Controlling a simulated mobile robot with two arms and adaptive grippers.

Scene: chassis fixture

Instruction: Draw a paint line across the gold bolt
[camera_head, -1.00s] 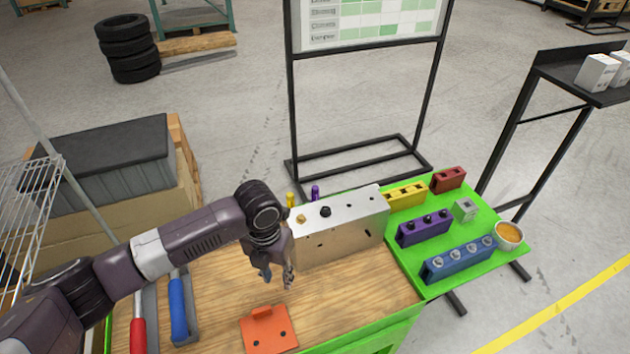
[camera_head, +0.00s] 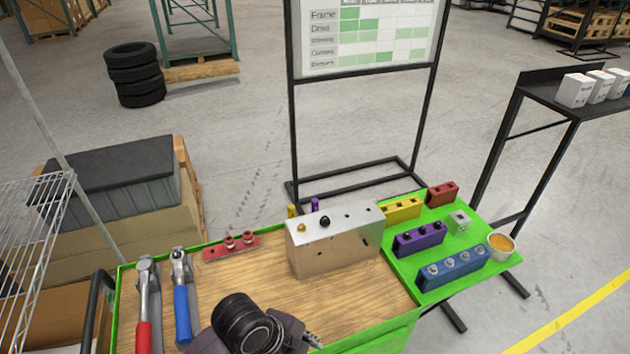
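The gold bolt (camera_head: 301,227) stands in the top face of the silver metal chassis block (camera_head: 335,252), near its left end. A black bolt (camera_head: 324,221) stands just right of it. My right gripper is not in view.
A red holder (camera_head: 231,247) lies at the table's back left. Two hand tools, red-handled (camera_head: 144,330) and blue-handled (camera_head: 183,312), lie at left. Yellow (camera_head: 402,207), purple (camera_head: 419,238) and blue (camera_head: 453,270) bolt holders and a bowl (camera_head: 501,243) stand on the green right side.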

